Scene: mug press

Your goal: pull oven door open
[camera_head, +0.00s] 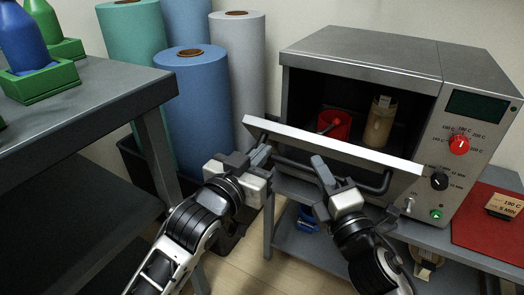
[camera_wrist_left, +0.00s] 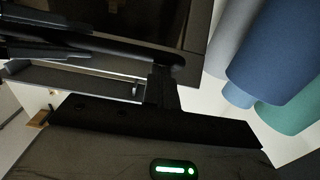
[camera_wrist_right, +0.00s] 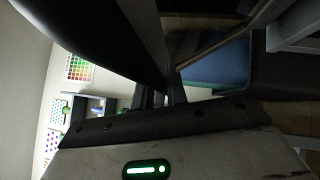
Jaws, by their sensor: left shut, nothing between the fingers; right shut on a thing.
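The oven (camera_head: 365,52) stands on a grey table at the right, its door (camera_head: 330,146) partly open and tilted down toward me. The dark bar handle (camera_head: 378,186) is on the door's outer face. My right gripper (camera_head: 319,164) is shut on the handle near its middle; the right wrist view shows a dark bar (camera_wrist_right: 128,35) running to the fingers. My left gripper (camera_head: 261,156) is shut and empty by the door's left end. The left wrist view shows its fingers close to a dark bar; contact is unclear.
Inside the oven are a red mug (camera_head: 335,125) and a beige cup-like object (camera_head: 380,121). Coloured rolls (camera_head: 194,110) stand left of the oven. A dark table (camera_head: 90,100) with bottles is at the far left. A red mat (camera_head: 490,228) with a label lies at the right.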

